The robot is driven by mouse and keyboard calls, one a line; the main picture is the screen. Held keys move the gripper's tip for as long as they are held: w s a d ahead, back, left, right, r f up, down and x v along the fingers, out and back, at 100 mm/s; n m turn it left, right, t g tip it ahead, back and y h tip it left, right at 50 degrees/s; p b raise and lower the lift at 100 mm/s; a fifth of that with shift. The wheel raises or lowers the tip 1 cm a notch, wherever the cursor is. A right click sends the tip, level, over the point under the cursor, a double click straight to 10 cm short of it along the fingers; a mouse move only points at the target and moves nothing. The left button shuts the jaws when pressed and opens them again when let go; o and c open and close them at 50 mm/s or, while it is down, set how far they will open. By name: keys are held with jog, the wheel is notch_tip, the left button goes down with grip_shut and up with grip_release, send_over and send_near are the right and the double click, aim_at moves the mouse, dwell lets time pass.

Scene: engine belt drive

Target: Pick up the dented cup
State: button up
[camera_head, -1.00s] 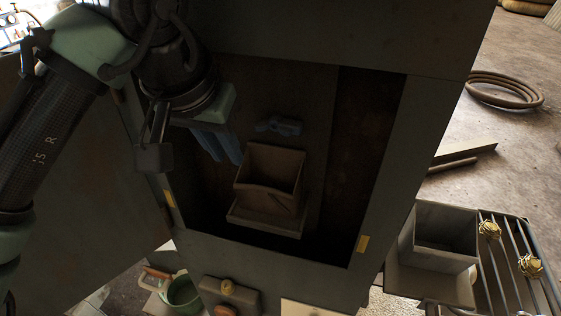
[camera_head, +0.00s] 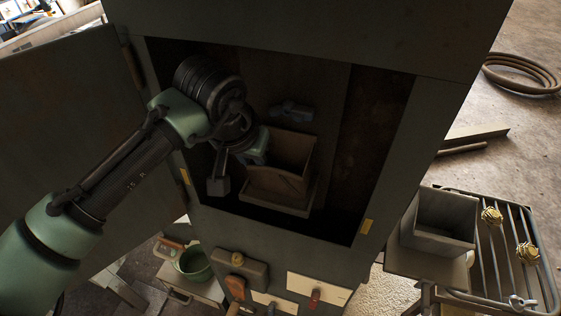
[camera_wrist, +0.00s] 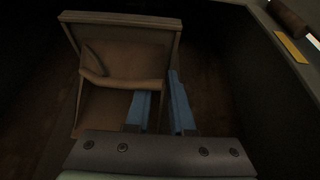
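The dented cup is a square, brown, open-topped box (camera_head: 286,183) with a bent-in front wall. It stands on a low base inside the dark cabinet. In the wrist view the cup (camera_wrist: 118,47) fills the upper left, its dented wall crossing its middle. My gripper (camera_wrist: 159,83) has two blue fingers standing apart, with a gap between them. The left finger overlaps the cup's lower right part, and the right finger is just outside its right side. I cannot tell whether either finger touches it. In the head view my gripper (camera_head: 260,150) is at the cup's left side, its fingers mostly hidden.
The cabinet opening's left edge and open door stand close to my arm. A small blue-grey part (camera_head: 292,111) lies behind the cup. Outside at right are a grey square bin (camera_head: 443,217) and a rack (camera_head: 508,250) with yellow knobs. A green bucket (camera_head: 194,263) stands below.

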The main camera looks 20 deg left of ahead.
jog(key=shift+w+f, duration=0.2)
jog(key=shift+f, duration=0.15)
grip_shut()
jog(key=shift+r, duration=0.1)
dwell(1.1)
